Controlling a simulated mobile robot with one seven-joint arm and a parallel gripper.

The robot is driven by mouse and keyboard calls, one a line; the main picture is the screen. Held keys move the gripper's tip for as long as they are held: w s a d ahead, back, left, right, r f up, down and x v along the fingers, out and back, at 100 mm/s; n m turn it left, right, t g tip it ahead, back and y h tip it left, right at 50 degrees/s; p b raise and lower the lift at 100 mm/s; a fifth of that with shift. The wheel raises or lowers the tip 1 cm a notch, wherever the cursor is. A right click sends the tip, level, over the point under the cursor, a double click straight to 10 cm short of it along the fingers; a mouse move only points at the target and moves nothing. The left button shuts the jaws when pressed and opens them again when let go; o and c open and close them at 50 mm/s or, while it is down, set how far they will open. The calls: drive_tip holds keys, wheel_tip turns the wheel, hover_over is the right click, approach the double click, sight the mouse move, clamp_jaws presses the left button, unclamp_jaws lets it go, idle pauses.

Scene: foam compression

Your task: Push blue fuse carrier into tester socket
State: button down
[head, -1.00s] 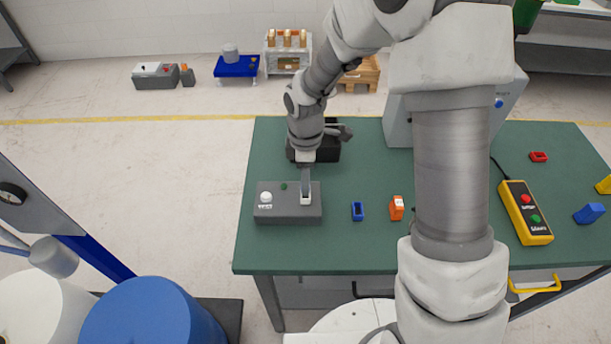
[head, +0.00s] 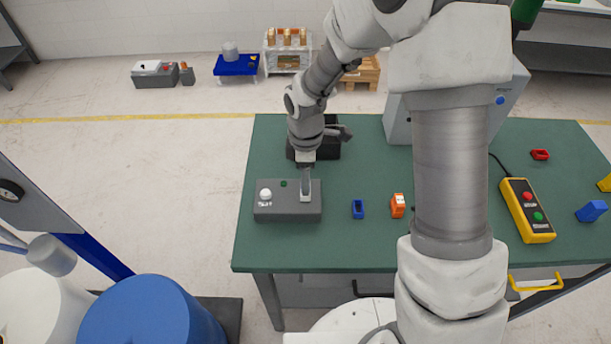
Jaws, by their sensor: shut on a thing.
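My gripper (head: 305,198) is over the right part of a grey box (head: 287,212) on the green table. It is shut on a small white piece at the top of that box; the fingers hide most of the piece. A small blue frame (head: 357,209) with a dark hollow stands on the table, right of the grey box and apart from my gripper. A solid blue block (head: 591,211) lies at the table's far right. Which of these is the fuse carrier or the tester socket, I cannot tell. No blue shows between my fingers.
The grey box has a white round knob (head: 265,195) and a green button (head: 283,183). A black bin (head: 327,148) stands behind. An orange block (head: 397,205), a red frame (head: 540,155) and a yellow button pendant (head: 527,210) are to the right. The front of the table (head: 310,250) is clear.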

drive_tip(key=shift+f+b, duration=0.4)
drive_tip(key=shift+f, duration=0.15)
drive_tip(key=shift+c, duration=1)
unclamp_jaws()
drive_tip(key=shift+r, duration=0.2)
drive_tip(key=shift+r+p, duration=2.3)
drive_tip(key=shift+r, duration=0.55)
drive_tip(key=shift+r, duration=0.1)
